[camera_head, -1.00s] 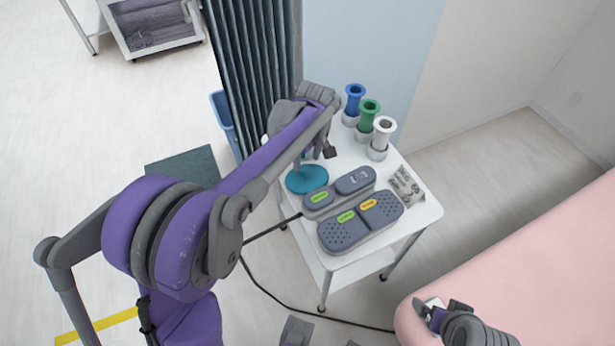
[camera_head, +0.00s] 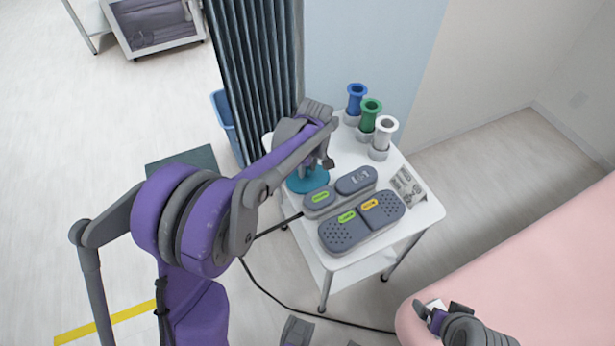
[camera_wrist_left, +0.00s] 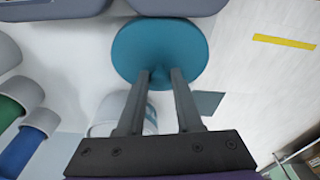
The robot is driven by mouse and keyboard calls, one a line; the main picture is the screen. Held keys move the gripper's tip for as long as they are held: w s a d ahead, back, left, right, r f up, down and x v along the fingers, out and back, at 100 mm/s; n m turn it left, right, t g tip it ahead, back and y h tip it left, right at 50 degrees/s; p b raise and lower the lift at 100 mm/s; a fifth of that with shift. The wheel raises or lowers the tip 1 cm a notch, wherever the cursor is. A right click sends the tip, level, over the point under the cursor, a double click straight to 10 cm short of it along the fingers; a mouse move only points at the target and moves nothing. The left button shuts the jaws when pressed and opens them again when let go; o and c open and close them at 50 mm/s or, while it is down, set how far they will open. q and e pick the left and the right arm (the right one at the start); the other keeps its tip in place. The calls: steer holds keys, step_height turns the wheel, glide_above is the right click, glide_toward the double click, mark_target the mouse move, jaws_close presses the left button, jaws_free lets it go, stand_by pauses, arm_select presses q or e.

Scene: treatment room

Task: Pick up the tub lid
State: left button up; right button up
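The tub lid looks to be the round teal disc (camera_head: 308,181) lying at the left edge of the white trolley top. In the left wrist view the teal disc (camera_wrist_left: 160,40) fills the space beyond the fingertips, with a small teal raised part between them. My left gripper (camera_head: 313,170) is over the disc, and its two fingers (camera_wrist_left: 160,75) are apart, on either side of the raised part. I cannot tell whether they touch it. The gripper hides part of the disc in the head view. My right gripper (camera_head: 440,308) is at the lower right, over the pink couch.
On the trolley (camera_head: 420,213) are two grey devices with green and orange labels (camera_head: 362,222), a blister pack (camera_head: 406,187), and blue, green and white spools (camera_head: 370,115) in holders. A curtain (camera_head: 258,75) hangs behind left. The pink couch (camera_head: 530,260) is at right.

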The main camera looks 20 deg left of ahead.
arm_select(q)
jaws_close()
steer(key=shift+r, duration=0.15)
